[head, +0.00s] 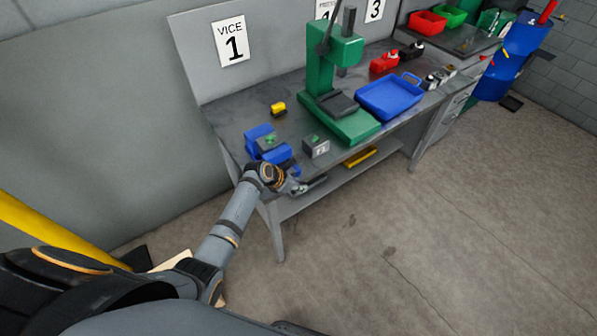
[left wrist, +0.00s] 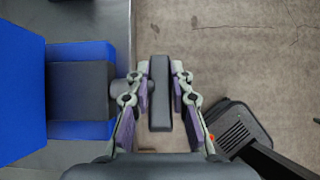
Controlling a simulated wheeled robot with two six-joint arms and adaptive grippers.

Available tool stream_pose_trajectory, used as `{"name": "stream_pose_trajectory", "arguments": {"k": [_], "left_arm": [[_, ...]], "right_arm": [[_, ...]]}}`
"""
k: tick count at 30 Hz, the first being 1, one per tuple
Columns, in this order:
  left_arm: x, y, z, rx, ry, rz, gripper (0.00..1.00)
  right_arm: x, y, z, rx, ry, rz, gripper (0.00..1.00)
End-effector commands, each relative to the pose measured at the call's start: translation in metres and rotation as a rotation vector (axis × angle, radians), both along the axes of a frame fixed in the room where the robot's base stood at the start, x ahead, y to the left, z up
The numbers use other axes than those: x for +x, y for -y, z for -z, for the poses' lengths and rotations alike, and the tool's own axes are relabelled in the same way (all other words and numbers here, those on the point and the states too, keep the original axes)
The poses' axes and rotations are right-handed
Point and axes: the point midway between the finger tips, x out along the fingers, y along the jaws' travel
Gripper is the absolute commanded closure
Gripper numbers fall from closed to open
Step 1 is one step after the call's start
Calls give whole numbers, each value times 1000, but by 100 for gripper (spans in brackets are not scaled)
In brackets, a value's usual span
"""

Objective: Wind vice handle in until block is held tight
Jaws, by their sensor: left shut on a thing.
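The blue vice (head: 274,153) stands at the front left of the workbench, under the "VICE 1" sign. A dark block with a green mark on top (head: 268,142) sits between its blue jaws; any small gap there is too small to tell. In the left wrist view the vice's blue body (left wrist: 20,95) fills the left side. The dark grey handle bar (left wrist: 160,95) sticks out past the bench edge. My left gripper (head: 293,186) is at the front of the vice. In the left wrist view its fingers (left wrist: 160,70) are closed around the handle bar, one on each side.
A grey labelled block (head: 316,149) stands right of the vice, and a small yellow-and-black item (head: 278,109) behind it. A green press (head: 335,85) and a blue tray (head: 390,97) are farther right. The floor (head: 400,230) in front of the bench is clear.

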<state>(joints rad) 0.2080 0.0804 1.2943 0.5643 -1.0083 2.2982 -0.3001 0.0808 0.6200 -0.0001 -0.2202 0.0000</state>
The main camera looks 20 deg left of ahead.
Motion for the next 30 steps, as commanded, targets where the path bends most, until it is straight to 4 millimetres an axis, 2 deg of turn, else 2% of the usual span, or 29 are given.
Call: {"name": "stream_pose_trajectory", "arguments": {"k": [1,4,13,30], "left_arm": [[1,2,-6,23,-33,1,100],[2,2,-2,80,-107,1,100],[2,2,5,257,-332,1,100],[1,0,11,508,-651,1,100]], "right_arm": [[0,0,-10,0,0,0,12],[0,-1,-13,1,0,0,12],[0,-2,-7,2,0,1,12],[0,-2,50,2,0,1,12]]}}
